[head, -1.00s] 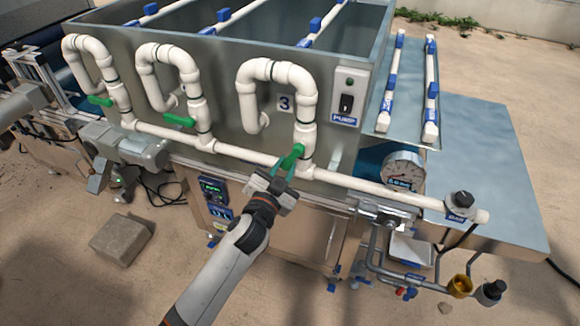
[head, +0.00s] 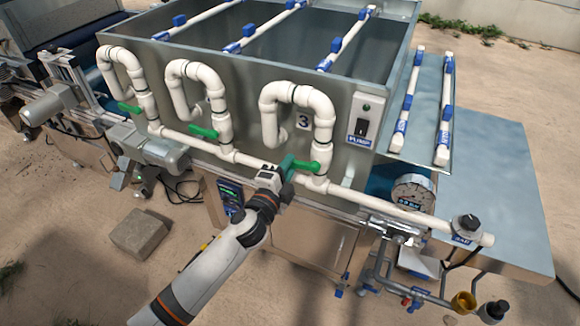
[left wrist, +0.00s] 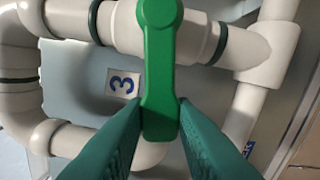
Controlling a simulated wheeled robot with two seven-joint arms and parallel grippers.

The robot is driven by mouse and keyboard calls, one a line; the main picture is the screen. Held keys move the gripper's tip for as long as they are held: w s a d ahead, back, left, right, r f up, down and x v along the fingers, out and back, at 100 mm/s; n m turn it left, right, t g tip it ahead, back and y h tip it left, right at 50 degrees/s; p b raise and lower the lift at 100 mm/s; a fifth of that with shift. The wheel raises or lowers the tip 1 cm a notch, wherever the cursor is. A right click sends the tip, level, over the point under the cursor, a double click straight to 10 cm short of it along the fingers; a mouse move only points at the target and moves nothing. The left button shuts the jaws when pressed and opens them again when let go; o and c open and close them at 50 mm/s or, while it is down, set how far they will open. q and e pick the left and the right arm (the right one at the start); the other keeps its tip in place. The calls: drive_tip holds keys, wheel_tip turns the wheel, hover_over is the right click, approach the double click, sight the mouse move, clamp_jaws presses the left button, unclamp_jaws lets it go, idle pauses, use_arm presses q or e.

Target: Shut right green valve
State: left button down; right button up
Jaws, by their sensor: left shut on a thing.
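The right green valve (head: 308,166) sits at the foot of the rightmost white pipe loop, beside the number 3 label. Its handle lies nearly level, pointing left from the pipe. My left gripper (head: 286,168) is shut on the handle's outer end. In the left wrist view the green handle (left wrist: 158,60) runs down from the white pipe, and its lower end is between my two green fingers (left wrist: 160,118). My right gripper is not in view.
The middle green valve (head: 203,132) and left green valve (head: 130,108) point left on their own pipe loops. A long white pipe (head: 365,197) runs below, with a gauge (head: 412,192) and a black knob (head: 466,223) at right. A pump switch (head: 361,122) is above.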

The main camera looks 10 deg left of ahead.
use_arm(q)
drive_tip(key=shift+r+m+p, duration=0.5)
drive_tip(key=shift+r+m, duration=0.1)
drive_tip(key=shift+m, duration=0.5)
drive_tip(key=shift+a, duration=0.1)
drive_tip(key=c, duration=1.2)
unclamp_jaws()
drive_tip(key=shift+s, duration=0.1)
drive_tip(key=b+v, duration=0.2)
drive_tip(key=v, duration=0.9)
drive_tip(key=shift+s, duration=0.35)
drive_tip(key=shift+a+r, duration=0.1)
